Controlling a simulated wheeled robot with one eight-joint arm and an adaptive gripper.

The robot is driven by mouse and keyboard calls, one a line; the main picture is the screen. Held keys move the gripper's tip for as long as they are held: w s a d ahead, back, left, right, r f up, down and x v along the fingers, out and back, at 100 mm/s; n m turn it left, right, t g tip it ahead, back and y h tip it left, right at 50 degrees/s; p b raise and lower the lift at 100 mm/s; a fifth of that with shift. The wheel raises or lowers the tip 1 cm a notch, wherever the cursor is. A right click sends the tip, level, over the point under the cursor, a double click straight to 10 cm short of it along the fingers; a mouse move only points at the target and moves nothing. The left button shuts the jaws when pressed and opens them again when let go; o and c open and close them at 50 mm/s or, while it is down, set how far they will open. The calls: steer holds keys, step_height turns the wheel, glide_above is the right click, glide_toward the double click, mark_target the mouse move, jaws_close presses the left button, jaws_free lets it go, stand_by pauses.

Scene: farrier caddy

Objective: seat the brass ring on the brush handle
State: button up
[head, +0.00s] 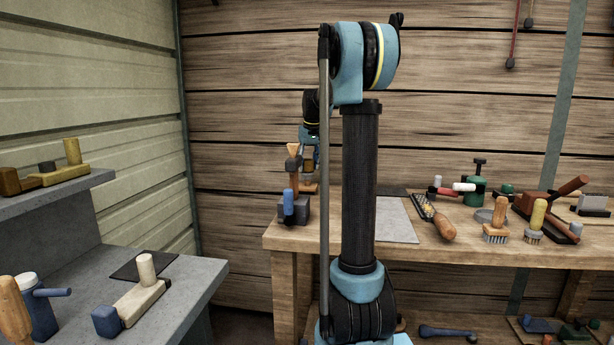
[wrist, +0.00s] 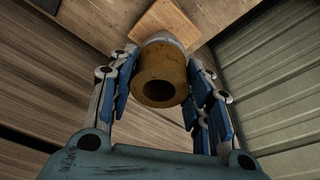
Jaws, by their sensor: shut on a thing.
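My gripper (head: 309,150) hangs at the left end of the workbench, partly behind my own arm. In the wrist view its blue-padded fingers (wrist: 161,92) are closed on the brass ring (wrist: 160,76), a thick dull-gold cylinder with a dark round hole facing the camera. The ring also shows small in the head view (head: 308,166). A grey edge shows at the ring's far side; I cannot tell what it is. A brush with a wooden handle (head: 499,210) stands upright on the right of the bench, apart from my gripper. A yellow-handled brush (head: 539,215) stands beside it. Which handle is meant is unclear.
An orange-brown wooden piece (head: 309,187) is below the ring. A flared wooden handle (head: 293,166) and a blue-handled tool (head: 289,204) stand close to its left. A grey mat (head: 397,222) lies mid-bench. Several tools crowd the right. A grey side bench (head: 195,283) is at left.

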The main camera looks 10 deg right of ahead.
steer(key=shift+f, duration=0.4)
stand_by(0.6)
steer(key=o, duration=1.4)
steer(key=shift+r, duration=0.15)
steer(key=v, duration=1.1)
steer(key=shift+r, duration=0.3)
